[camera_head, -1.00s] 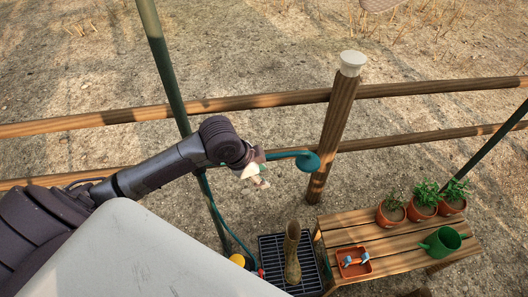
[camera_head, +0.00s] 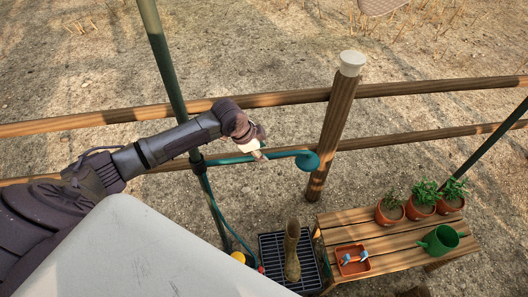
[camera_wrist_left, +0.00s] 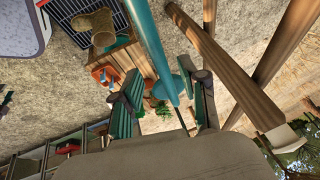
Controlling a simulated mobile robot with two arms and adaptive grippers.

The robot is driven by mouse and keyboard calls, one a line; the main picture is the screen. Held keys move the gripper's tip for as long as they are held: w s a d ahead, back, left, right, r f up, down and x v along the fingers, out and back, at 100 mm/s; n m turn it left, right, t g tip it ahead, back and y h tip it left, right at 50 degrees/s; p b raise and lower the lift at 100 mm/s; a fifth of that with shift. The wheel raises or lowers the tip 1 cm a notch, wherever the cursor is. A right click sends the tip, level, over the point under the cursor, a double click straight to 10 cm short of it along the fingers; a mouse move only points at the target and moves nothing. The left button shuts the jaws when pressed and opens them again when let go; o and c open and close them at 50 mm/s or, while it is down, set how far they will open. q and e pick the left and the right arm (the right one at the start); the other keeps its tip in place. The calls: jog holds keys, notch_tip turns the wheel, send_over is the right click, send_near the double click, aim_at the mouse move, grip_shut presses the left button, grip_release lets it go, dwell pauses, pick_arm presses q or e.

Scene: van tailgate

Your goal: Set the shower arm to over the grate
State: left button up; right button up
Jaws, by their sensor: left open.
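The teal shower arm (camera_head: 235,160) reaches right from the dark green post (camera_head: 178,85) and ends in a round shower head (camera_head: 307,161). The dark grate (camera_head: 276,248) lies on the ground below, with a brown boot (camera_head: 292,252) upright on it. In the head view the shower head appears up and right of the grate; I cannot tell whether it is directly over it. My left gripper (camera_head: 259,146) is open at the shower arm's middle. In the left wrist view the shower arm (camera_wrist_left: 148,40) passes near the open fingers; contact is unclear. My right gripper is out of view.
A wooden bench (camera_head: 398,245) at right holds potted plants (camera_head: 421,197), a green watering can (camera_head: 440,240) and an orange tray (camera_head: 352,260). A wooden fence post (camera_head: 336,120) stands behind the shower head. A hose (camera_head: 222,215) hangs by the green post.

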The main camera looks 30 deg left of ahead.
pick_arm(q)
jog(key=shift+x, duration=1.45)
jog(key=shift+c, duration=0.3)
grip_shut()
